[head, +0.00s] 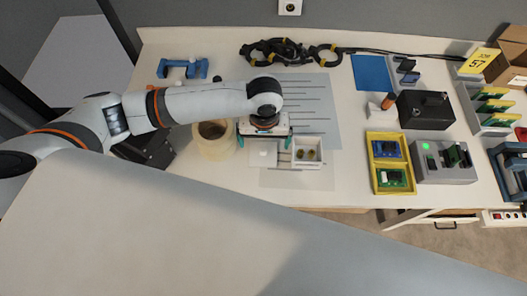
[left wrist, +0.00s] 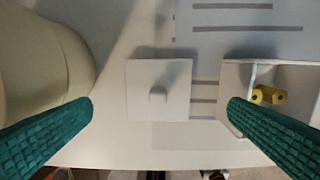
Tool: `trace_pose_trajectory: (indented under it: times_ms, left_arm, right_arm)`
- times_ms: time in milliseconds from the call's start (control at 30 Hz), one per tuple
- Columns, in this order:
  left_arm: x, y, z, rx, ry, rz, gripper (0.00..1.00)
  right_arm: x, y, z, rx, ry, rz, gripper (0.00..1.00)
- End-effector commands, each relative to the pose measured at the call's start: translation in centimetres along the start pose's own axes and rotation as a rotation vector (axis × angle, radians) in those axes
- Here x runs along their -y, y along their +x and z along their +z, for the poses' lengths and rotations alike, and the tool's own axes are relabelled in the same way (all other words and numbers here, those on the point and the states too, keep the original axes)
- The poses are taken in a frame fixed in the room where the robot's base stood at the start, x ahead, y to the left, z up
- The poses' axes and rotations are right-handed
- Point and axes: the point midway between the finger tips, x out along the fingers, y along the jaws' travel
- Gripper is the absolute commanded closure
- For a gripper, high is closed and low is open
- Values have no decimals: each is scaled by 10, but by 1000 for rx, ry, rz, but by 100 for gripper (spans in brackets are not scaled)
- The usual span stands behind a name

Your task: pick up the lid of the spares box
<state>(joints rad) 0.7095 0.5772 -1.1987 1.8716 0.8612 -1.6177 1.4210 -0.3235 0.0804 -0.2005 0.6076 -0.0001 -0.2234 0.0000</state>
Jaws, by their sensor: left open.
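The lid (left wrist: 140,92) is a small white square plate with a knob in its middle. It lies flat just left of the spares box and also shows in the head view (head: 262,154). The spares box (head: 308,164) is white and open-topped, with small yellow parts inside; its near part shows at right in the left wrist view (left wrist: 235,75). My left gripper (head: 264,141) is open above the lid. In the left wrist view its teal fingers (left wrist: 161,104) stand wide apart, one each side of the lid, not touching it. My right gripper is not in view.
A round beige container (head: 212,143) stands close left of my left gripper. A grey striped mat (head: 318,105) lies behind. A yellow tray (head: 376,175) with circuit boards and a grey device (head: 445,172) stand to the right. Black cables (head: 285,48) lie at the back.

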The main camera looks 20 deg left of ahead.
Motion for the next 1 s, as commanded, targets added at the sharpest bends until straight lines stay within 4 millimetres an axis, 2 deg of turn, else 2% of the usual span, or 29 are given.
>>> trace_pose_trajectory:
  times_ms: [167, 300, 500, 733, 1000]
  left_arm:
    - [-1, 14, -1, 0, 1, 2, 2]
    - [-4, 35, -2, -1, 1, 4, 2]
    - [-3, 55, -2, 1, 3, 1, 2]
    - [-3, 56, -2, 1, 3, 0, 2]
    - [-3, 56, -2, 1, 3, 0, 46]
  right_arm:
    - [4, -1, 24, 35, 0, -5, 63]
    - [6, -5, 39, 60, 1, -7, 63]
    - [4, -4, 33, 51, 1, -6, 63]
    - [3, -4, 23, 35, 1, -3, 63]
    - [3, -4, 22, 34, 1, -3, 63]
